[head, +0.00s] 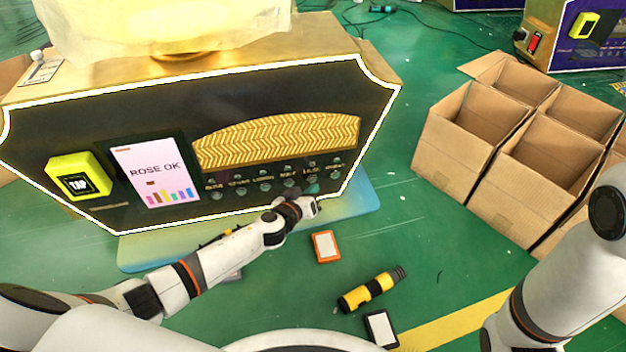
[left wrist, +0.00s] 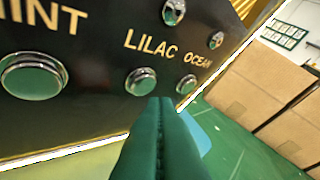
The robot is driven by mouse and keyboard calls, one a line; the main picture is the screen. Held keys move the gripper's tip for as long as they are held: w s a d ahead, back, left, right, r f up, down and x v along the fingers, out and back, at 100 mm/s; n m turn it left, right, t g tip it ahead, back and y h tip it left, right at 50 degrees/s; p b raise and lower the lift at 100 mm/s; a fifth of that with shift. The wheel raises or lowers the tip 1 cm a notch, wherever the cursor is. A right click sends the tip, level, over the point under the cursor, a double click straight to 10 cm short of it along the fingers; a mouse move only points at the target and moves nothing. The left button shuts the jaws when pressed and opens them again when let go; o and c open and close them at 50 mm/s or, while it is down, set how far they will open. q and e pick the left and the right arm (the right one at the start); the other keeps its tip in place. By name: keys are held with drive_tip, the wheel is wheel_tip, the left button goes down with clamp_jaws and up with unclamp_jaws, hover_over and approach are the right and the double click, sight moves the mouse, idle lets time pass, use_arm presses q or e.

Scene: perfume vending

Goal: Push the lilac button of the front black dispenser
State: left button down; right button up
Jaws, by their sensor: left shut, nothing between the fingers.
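The front black dispenser (head: 120,115) has a white-edged front panel with a row of labelled round buttons along its lower part. In the left wrist view, the lilac button (left wrist: 140,81) is a green-faced, metal-rimmed disc under the word LILAC. My left gripper (head: 311,189) is at the lower right of the panel in the head view, where it partly covers the lilac button. In the left wrist view its green fingers (left wrist: 161,101) are shut and empty, with the tips at the lower right of that button. I cannot tell whether they touch it. My right gripper is out of view.
The ocean button (left wrist: 186,87) is close on the right and the mint button (left wrist: 34,76) farther left. The panel's screen (head: 155,172) reads ROSE OK, beside a yellow tap reader (head: 79,178). Open cardboard boxes (head: 500,170) stand right. A yellow-black flashlight (head: 371,290) lies below.

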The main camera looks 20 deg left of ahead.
use_arm(q)
drive_tip(key=shift+w, duration=0.1)
drive_tip(key=shift+w+a, duration=0.2)
drive_tip(key=shift+w, duration=0.1)
drive_tip(key=shift+w+a, duration=0.25)
drive_tip(key=shift+w, duration=0.15)
idle(0.8)
drive_tip(key=shift+s, duration=0.1)
drive_tip(key=shift+s+d, duration=0.45)
drive_tip(key=shift+s, duration=0.25)
drive_tip(key=s+d, duration=0.1)
drive_tip(key=s, duration=0.1)
drive_tip(key=s+d+p, duration=0.1)
drive_tip(key=s, duration=0.1)
drive_tip(key=shift+s+d, duration=0.1)
drive_tip(key=shift+d, duration=0.2)
drive_tip(key=shift+r, duration=0.1)
idle(0.8)
